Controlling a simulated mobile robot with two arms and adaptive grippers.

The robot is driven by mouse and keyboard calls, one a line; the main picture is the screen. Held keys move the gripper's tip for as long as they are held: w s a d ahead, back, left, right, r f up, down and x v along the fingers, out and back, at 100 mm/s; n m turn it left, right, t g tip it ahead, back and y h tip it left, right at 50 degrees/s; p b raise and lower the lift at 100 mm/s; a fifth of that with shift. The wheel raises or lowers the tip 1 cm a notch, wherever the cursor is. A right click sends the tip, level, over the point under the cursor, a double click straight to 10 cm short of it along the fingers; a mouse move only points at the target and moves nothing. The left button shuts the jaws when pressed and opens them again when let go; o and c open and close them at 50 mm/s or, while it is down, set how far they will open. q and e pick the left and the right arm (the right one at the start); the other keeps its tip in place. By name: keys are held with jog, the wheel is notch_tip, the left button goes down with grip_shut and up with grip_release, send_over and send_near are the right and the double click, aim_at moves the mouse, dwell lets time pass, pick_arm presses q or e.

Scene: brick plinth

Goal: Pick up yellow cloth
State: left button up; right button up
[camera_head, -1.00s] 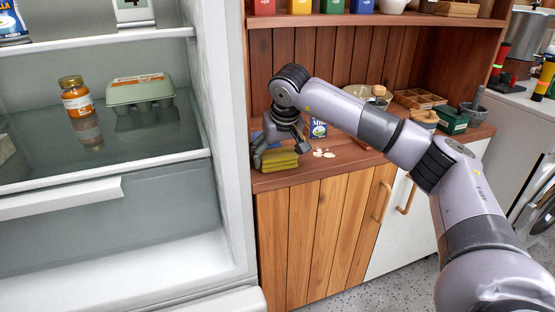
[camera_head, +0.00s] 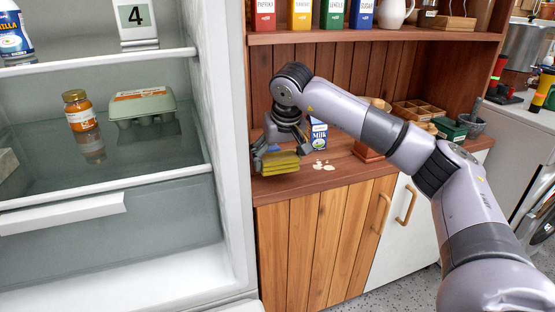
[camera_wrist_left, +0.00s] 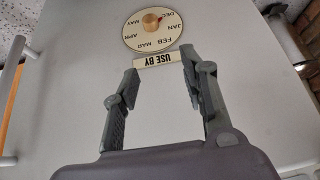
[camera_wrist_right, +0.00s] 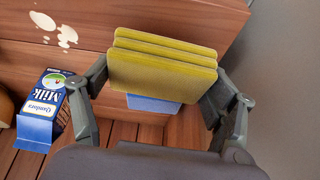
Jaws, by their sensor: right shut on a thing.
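The yellow cloth (camera_head: 282,165), folded in a thick layered stack, is at the left end of the wooden counter beside the fridge. My right gripper (camera_head: 279,152) is shut on it from above. In the right wrist view the cloth (camera_wrist_right: 160,72) sits between the two fingers (camera_wrist_right: 155,85), its layered edge facing away from the palm. My left gripper (camera_wrist_left: 158,85) is open and empty in the left wrist view, in front of a pale panel.
A milk carton (camera_head: 318,133) stands close right of the right gripper. Pale flakes or spots (camera_head: 322,165) lie on the counter (camera_head: 350,172). The open fridge's side wall (camera_head: 222,130) is close on the left. A shelf (camera_head: 380,36) with tins hangs above.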

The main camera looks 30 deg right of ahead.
pick_arm(q)
jog(key=s, duration=0.1)
jog(key=s+a+f+g, duration=0.1)
jog(key=s, duration=0.1)
jog(key=s+g, duration=0.1)
jog(key=shift+s+a+f+y+p, duration=0.2)
jog(key=shift+y+p, duration=0.1)
jog(key=shift+p, duration=0.1)
pick_arm(e)
jog(key=s+a, duration=0.2)
jog(key=s, duration=0.6)
jog(key=s+a, duration=0.3)
jog(key=s, duration=0.5)
jog(key=shift+s, duration=0.15)
jog(key=o, duration=0.6)
jog(key=shift+f, duration=0.1)
jog(key=c, duration=0.5)
